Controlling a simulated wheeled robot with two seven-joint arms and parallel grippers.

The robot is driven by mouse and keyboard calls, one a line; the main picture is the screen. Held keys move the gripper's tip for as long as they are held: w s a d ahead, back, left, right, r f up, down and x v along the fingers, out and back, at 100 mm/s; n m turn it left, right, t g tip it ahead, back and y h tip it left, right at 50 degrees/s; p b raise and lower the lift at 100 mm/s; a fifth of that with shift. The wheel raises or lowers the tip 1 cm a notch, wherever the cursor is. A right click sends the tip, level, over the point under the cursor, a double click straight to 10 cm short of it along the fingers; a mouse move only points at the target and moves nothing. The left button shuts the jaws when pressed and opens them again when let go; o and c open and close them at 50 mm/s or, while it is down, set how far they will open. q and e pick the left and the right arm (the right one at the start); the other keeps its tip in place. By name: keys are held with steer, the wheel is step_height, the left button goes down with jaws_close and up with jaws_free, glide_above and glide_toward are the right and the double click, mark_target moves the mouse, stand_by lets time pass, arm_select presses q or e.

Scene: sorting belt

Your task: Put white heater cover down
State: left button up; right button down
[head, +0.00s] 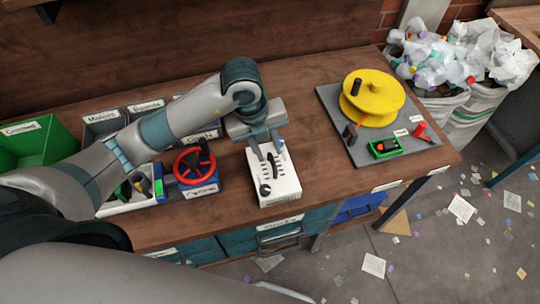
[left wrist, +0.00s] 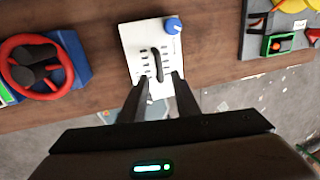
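The white heater cover (head: 286,187) is at the front edge of the wooden table, below my left gripper. It has dark slots, a black curved handle and a knob, which looks blue in the left wrist view. It appears to rest on the tabletop. My left gripper (head: 264,154) is over its far part, fingers spread apart. In the left wrist view the cover (left wrist: 134,42) lies just beyond the fingertips (left wrist: 160,80), and its handle lines up with the gap between them. The fingers do not appear closed on the handle. My right gripper is not in view.
A red handwheel on a blue base (head: 197,168) stands left of the cover, beside a white bin of parts (head: 125,207). A green bin (head: 50,145) is farther left. A grey board with a yellow reel (head: 420,151) lies right. Bare tabletop (head: 325,165) separates it from the cover.

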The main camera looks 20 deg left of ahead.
arm_select(q)
step_height(320, 180, up, 7)
steer(key=a+b, duration=0.1)
steer(key=shift+s, duration=0.4)
steer(key=shift+a+r, duration=0.1)
steer(key=shift+s, duration=0.1)
